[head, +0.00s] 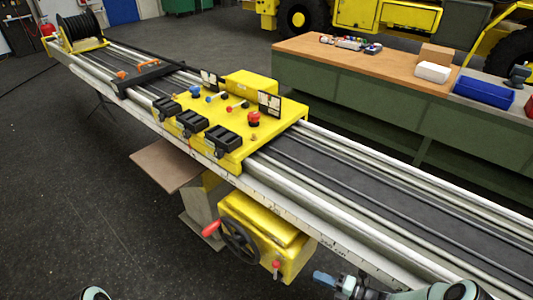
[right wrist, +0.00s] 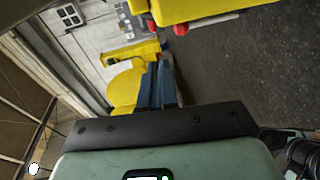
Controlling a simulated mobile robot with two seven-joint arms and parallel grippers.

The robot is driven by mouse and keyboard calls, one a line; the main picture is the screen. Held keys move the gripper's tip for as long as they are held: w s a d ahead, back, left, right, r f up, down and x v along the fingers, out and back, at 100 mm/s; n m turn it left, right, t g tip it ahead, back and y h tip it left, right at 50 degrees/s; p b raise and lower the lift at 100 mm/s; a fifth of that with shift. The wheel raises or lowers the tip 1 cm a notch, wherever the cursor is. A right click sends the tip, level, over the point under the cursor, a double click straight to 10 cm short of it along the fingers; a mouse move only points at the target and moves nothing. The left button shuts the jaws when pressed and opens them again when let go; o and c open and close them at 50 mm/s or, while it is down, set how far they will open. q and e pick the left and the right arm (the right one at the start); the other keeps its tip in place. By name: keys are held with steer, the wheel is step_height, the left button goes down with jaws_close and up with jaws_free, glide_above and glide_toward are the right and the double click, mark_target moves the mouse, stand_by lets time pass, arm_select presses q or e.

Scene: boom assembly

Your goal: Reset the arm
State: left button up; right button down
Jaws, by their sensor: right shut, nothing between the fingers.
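My right gripper (head: 322,277) shows at the bottom of the head view, its blue fingers shut and empty. It is in front of and below the boom rail (head: 400,195), apart from the yellow gearbox (head: 270,228) with its black handwheel (head: 240,240). In the right wrist view the blue fingers (right wrist: 160,85) are together, with yellow parts behind them. A yellow carriage (head: 228,118) with black clamps and coloured knobs sits on the rail. My left gripper is not in view; only a small piece of my left arm shows at the bottom left.
A green workbench (head: 385,100) with a wooden top stands behind the rail, holding a blue bin (head: 483,93) and boxes. A black cable reel (head: 82,30) is at the rail's far left end. A brown plate (head: 167,164) juts out below the rail. The dark floor at left is clear.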

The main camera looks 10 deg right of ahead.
steer(key=s+a+f+n+g, duration=0.85)
steer(key=s+a+n, duration=0.25)
steer(key=s+n, duration=0.15)
steer(key=s+f+n+g+h, duration=0.1)
steer(key=s+n+h, duration=0.3)
steer(key=n, duration=1)
steer(key=s+a+f+n+g+h, duration=0.1)
steer(key=s+n+h, duration=0.3)
steer(key=s+n, duration=0.5)
steer(key=f+n+g, duration=0.1)
steer(key=n, duration=0.4)
steer(key=shift+a+f+p, duration=0.2)
steer(key=shift+f+p, duration=0.1)
steer(key=shift+p, duration=0.1)
